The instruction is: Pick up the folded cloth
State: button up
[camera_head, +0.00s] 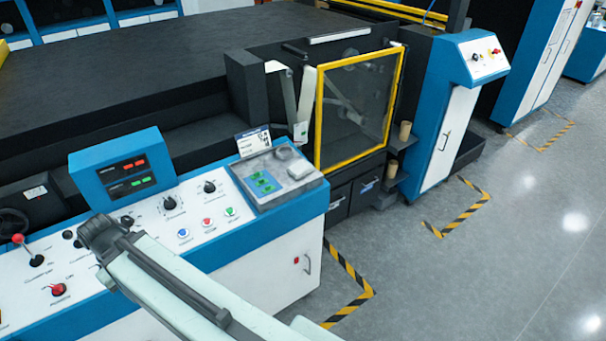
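A small pale grey folded piece (300,169), which looks like the folded cloth, lies in a shallow grey tray (268,204) at the right end of the control console. It lies to the right of some green pieces (264,183) and in front of a round pale item (285,153). My arm crosses the lower middle of the view, with a dark joint at its far end over the console front. That joint is left of and nearer than the tray, well apart from the cloth. I cannot make out gripper fingers anywhere.
The white-and-blue console (215,225) carries knobs, buttons, a red-tipped lever (26,249) and a raised blue display box (123,170). A small sign (253,140) stands behind the tray. A yellow-framed guard (360,105) stands behind right. Grey floor (440,290) is open at right.

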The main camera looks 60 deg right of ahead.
aim_at(300, 169)
jog(key=z, duration=3.35)
jog(key=k, duration=1.25)
jog(key=u, duration=1.05)
jog(key=i, duration=1)
